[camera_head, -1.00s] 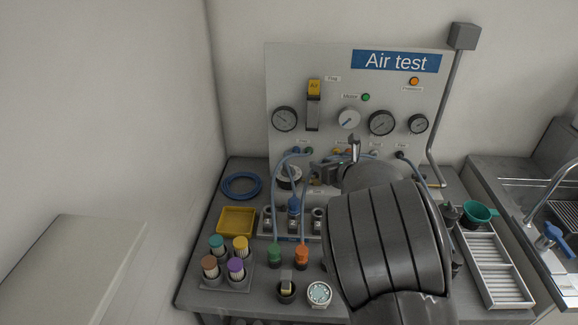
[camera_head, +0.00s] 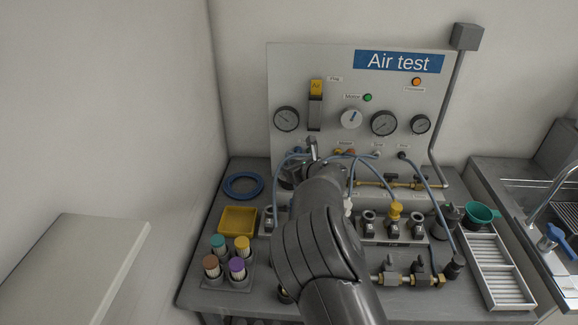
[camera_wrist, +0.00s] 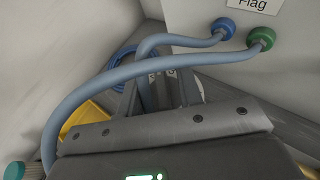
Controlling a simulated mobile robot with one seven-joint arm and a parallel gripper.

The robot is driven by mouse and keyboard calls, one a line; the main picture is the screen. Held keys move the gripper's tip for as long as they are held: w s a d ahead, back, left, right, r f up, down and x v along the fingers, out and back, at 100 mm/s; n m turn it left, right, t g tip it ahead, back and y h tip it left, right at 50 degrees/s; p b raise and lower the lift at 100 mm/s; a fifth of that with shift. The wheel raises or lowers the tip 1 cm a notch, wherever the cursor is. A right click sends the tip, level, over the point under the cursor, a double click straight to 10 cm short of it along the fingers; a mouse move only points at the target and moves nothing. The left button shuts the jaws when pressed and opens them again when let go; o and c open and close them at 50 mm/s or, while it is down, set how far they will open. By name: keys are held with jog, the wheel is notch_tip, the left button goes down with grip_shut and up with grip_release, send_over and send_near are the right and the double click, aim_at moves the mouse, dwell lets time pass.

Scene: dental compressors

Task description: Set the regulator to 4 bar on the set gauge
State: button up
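The Air test panel (camera_head: 300,85) stands at the back of the bench with several round gauges, including a left gauge (camera_head: 286,119), a white dial with a blue pointer (camera_head: 350,118), a larger gauge (camera_head: 383,123) and a right gauge (camera_head: 420,124). Their figures are too small to read, and I cannot tell which is the set gauge. I cannot pick out the regulator for certain. My gripper (camera_head: 311,150) is at the panel's lower left, beside the hose ports. In the wrist view its fingers (camera_wrist: 165,88) show below two hoses; their gap and any contact are unclear.
Blue hoses (camera_wrist: 110,85) run from blue and green fittings across the space near my gripper. A sink is at right.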

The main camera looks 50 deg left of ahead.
jog(key=shift+a+f, duration=0.1)
jog(key=shift+a, duration=0.15)
jog(key=shift+c, duration=0.3)
grip_shut()
